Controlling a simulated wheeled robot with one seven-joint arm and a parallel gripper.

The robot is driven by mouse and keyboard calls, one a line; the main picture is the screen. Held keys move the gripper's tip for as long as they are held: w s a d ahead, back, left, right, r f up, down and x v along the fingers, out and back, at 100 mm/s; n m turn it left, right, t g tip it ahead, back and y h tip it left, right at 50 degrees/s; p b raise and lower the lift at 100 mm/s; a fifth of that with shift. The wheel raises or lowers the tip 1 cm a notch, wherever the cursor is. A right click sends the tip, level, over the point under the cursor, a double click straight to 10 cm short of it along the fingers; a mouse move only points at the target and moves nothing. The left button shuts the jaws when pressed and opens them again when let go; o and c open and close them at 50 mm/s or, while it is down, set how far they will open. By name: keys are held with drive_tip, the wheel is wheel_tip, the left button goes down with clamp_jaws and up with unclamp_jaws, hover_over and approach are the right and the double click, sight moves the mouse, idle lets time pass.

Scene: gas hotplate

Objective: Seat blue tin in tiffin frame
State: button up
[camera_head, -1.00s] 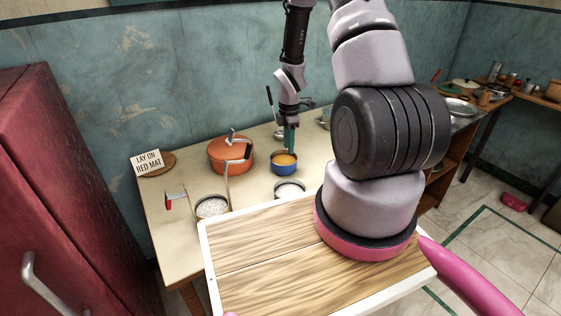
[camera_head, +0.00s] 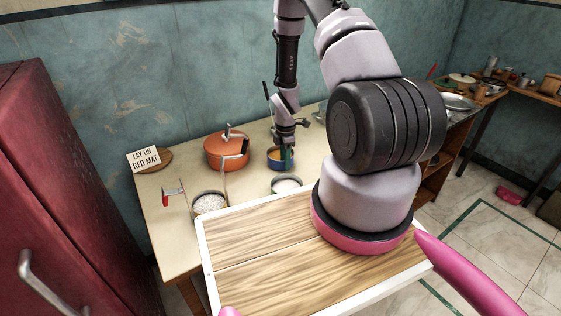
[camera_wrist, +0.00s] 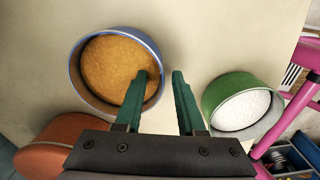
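The blue tin (camera_head: 281,166), filled with orange food, stands on the table; the wrist view shows its round rim (camera_wrist: 74,62). My gripper (camera_wrist: 162,74) is open with green fingers. In the wrist view the left finger overlaps the inside of the tin and the right finger is outside it, so the near wall lies between them. I cannot tell contact or exact height. In the head view my gripper (camera_head: 287,158) hides part of the tin. A thin metal upright (camera_head: 225,182), apparently the tiffin frame, rises beside a tin of white grains (camera_head: 209,203).
A green tin with white contents (camera_head: 286,185) stands close by, also in the wrist view (camera_wrist: 240,104). An orange lidded pot (camera_head: 225,152) is left of the blue tin. A red-handled metal tool (camera_head: 170,193) and a sign (camera_head: 145,159) are farther left.

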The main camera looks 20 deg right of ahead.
clamp_jaws()
idle(1.3)
